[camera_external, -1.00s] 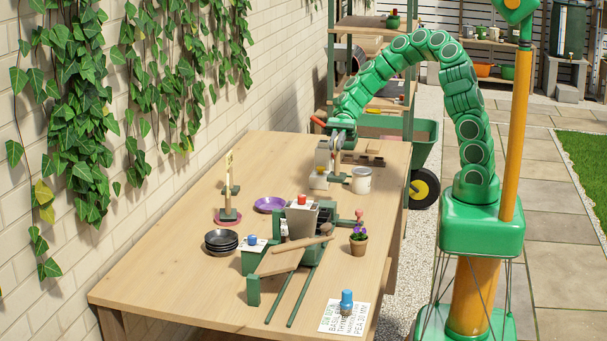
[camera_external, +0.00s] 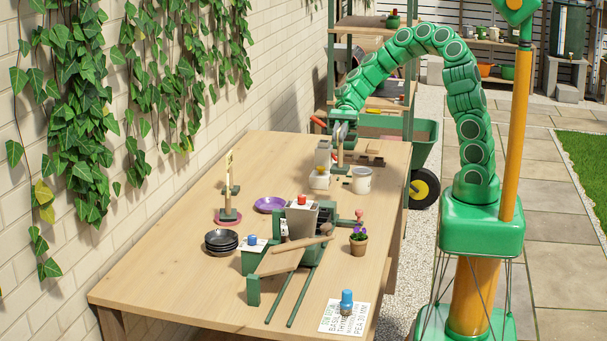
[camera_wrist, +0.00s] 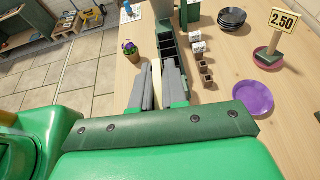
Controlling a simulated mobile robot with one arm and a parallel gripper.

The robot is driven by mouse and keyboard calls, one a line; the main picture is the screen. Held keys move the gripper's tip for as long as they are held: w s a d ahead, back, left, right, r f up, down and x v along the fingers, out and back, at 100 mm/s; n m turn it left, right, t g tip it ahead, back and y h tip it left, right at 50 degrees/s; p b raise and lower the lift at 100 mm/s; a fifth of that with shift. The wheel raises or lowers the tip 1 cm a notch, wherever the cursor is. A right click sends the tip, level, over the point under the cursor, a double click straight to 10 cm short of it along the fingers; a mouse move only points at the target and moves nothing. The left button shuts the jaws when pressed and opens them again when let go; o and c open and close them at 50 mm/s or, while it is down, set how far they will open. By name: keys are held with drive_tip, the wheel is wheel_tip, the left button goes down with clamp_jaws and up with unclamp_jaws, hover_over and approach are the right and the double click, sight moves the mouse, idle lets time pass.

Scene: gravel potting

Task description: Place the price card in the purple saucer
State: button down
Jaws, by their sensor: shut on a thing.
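My gripper (camera_external: 341,138) is over the far part of the table, shut on a price card. In the wrist view the card (camera_wrist: 157,82) is a pale yellow strip seen edge-on between the grey fingers (camera_wrist: 160,90). In the outside view its wooden post and dark foot (camera_external: 340,175) hang below the fingers. A gap under the foot is hard to judge. The purple saucer (camera_external: 270,204) lies flat and empty near the wall side; it also shows at the right of the wrist view (camera_wrist: 253,97). Another card, reading 2.50 (camera_wrist: 283,20), stands in a reddish saucer (camera_wrist: 268,58).
Near the held card are a white pot (camera_external: 361,181) and a metal scoop-like item (camera_external: 322,160).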

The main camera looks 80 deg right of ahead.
drive_tip(key=w+a+f, duration=0.1)
drive_tip(key=w+a, duration=0.2)
drive_tip(key=w, duration=0.6)
drive_tip(key=w+a+f, duration=0.2)
drive_tip(key=w+a, duration=0.1)
drive_tip(key=w, duration=0.5)
drive_tip(key=w+f, duration=0.5)
drive_tip(key=f, duration=0.3)
drive_tip(key=shift+a+f+n, duration=0.25)
drive_tip(key=shift+a+n, duration=0.05)
drive_tip(key=shift+a, duration=0.1)
drive_tip(key=shift+w+f, duration=0.1)
drive_tip(key=shift+f, duration=0.4)
drive_tip(key=c, duration=1.2)
unclamp_jaws()
drive_tip(key=shift+o, duration=0.2)
drive_tip(key=v, duration=1.2)
drive_tip(key=shift+w+r, duration=0.15)
drive_tip(key=shift+r, duration=0.3)
